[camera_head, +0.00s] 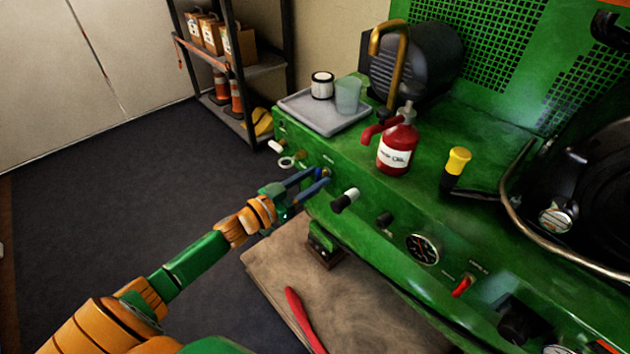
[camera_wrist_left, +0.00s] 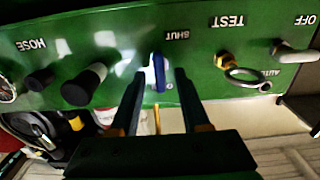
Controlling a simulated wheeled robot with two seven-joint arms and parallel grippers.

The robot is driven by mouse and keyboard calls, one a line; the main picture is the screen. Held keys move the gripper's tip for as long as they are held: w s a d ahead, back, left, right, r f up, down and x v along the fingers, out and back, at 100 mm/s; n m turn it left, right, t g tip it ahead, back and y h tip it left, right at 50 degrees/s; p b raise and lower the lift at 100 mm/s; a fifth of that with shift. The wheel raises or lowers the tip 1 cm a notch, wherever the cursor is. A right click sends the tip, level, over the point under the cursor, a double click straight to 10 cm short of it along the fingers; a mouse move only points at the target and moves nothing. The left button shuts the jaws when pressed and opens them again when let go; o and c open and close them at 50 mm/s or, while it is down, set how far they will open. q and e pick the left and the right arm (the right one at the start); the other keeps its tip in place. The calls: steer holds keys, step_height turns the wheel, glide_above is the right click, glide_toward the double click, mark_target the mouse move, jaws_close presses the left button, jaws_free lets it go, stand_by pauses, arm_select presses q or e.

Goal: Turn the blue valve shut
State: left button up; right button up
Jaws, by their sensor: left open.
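The blue valve (camera_wrist_left: 159,72) is a small blue lever on the green panel, just by the word SHUT. In the left wrist view its lever stands upright, nearly in line with the fingers. In the head view only a bit of the blue valve (camera_head: 319,171) shows among the fingertips. My left gripper (camera_head: 321,178) is open, with its fingers reaching the panel there. In the wrist view the left gripper (camera_wrist_left: 160,78) has one finger on each side of the lever, with gaps that look narrow; contact cannot be told. My right gripper is not in view.
On the panel, a ring pull (camera_wrist_left: 247,77) by TEST is on one side of the valve and a black knob (camera_wrist_left: 84,84) on the other. A red bottle (camera_head: 397,143) and a grey tray (camera_head: 308,115) stand on top. A red-handled tool (camera_head: 304,318) lies below.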

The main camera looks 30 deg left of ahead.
arm_select(q)
steer(key=shift+w, duration=0.2)
jaws_close()
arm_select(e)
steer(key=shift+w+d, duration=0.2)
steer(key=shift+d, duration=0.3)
